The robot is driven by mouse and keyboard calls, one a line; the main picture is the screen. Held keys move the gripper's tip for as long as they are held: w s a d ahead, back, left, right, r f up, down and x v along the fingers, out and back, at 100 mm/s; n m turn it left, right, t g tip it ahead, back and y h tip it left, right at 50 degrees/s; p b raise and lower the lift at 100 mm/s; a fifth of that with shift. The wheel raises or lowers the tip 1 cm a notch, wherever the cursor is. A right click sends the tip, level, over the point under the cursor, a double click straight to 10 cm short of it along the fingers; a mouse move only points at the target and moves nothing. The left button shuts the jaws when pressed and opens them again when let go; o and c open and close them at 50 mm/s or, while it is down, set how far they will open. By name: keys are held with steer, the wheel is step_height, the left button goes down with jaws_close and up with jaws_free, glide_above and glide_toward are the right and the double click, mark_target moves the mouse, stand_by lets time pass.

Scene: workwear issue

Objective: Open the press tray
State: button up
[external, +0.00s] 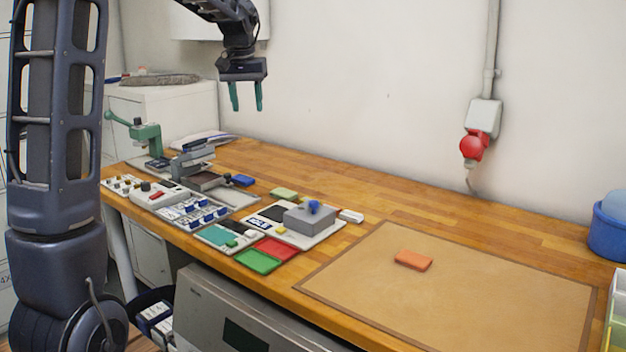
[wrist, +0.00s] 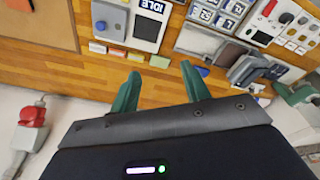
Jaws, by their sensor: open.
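A grey press-like unit (external: 192,158) stands on the bench's left part, with tilted plates on top and a flat dark tray-like plate (external: 206,181) at its base. A small black knob (external: 228,177) sits by the plate's right end. I cannot tell clearly how far the tray is out. The unit also shows at the upper right of the wrist view (wrist: 250,66).
A green lever tool (external: 147,135) stands left of the press. Control panels, green and red trays (external: 258,261) and a grey box (external: 310,219) crowd the bench's front left. A tan mat (external: 450,290) holds an orange block (external: 413,260). The wall with a red plug (external: 474,145) is behind.

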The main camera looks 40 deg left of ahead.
steer(key=w+a+f+n+g, duration=0.1)
steer(key=w+a+f, duration=0.3)
steer(key=a, duration=0.2)
steer(key=w+a+f+n, duration=0.1)
steer(key=w+a+f, duration=0.25)
steer(key=a, duration=0.25)
steer(key=n, duration=0.1)
glide_above(228, 174)
step_height(228, 174, down, 8)
steer(key=shift+g, duration=0.3)
steer(key=f, duration=1.1)
steer(key=shift+a+f, duration=0.15)
steer(key=shift+a, duration=0.05)
jaws_close()
steer(key=shift+d, duration=0.15)
